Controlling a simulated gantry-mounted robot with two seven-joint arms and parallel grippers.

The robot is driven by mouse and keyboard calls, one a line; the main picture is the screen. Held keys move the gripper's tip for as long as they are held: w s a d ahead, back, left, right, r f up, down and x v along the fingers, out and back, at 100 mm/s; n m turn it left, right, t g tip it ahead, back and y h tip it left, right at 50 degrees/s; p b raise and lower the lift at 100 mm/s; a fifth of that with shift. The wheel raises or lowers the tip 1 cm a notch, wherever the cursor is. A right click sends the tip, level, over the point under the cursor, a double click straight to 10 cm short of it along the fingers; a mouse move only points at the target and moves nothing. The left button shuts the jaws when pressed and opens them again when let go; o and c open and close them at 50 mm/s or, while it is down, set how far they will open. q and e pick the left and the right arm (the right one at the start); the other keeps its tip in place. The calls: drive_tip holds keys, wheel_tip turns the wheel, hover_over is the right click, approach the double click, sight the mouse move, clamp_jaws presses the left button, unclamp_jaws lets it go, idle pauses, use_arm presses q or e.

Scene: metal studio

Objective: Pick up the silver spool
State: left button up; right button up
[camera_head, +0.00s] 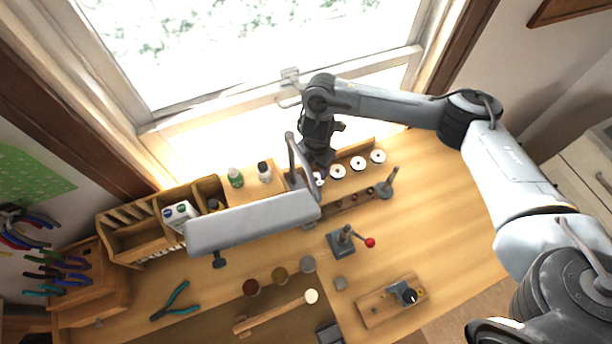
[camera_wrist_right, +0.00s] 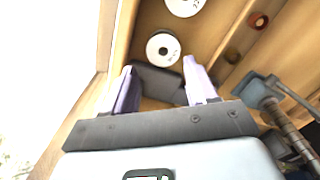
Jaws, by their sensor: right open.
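Several spools with pale round faces and dark centres stand in a row on a wooden rack (camera_head: 355,148) by the window. In the head view one spool (camera_head: 338,171) is just right of my right gripper (camera_head: 319,162). Another spool (camera_head: 318,179) shows partly below it. I cannot tell which one is silver. In the right wrist view my right gripper (camera_wrist_right: 160,80) is open, with a dark grey block (camera_wrist_right: 155,79) showing between and beyond its fingers. A spool (camera_wrist_right: 163,48) lies just past the fingertips, apart from them. My left gripper is not in view.
A grey lamp bar (camera_head: 250,221) spans the bench left of my right gripper. Bottles (camera_head: 235,177) stand left of the rack. A small grey press with a red knob (camera_head: 370,242) and a grey stand (camera_head: 386,188) are nearby.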

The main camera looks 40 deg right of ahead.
sight(317, 176)
drive_tip(key=shift+s+d+f, duration=0.1)
drive_tip(key=shift+s+f, duration=0.15)
drive_tip(key=shift+f, duration=0.5)
drive_tip(key=shift+d+f+b, duration=0.2)
drive_tip(key=shift+f+b, duration=0.25)
drive_tip(key=shift+f, duration=1.9)
drive_tip(key=shift+c, duration=0.2)
drive_tip(key=shift+w, duration=0.1)
drive_tip(key=c, duration=0.7)
drive_tip(key=shift+o, duration=0.2)
drive_tip(key=shift+r, duration=0.2)
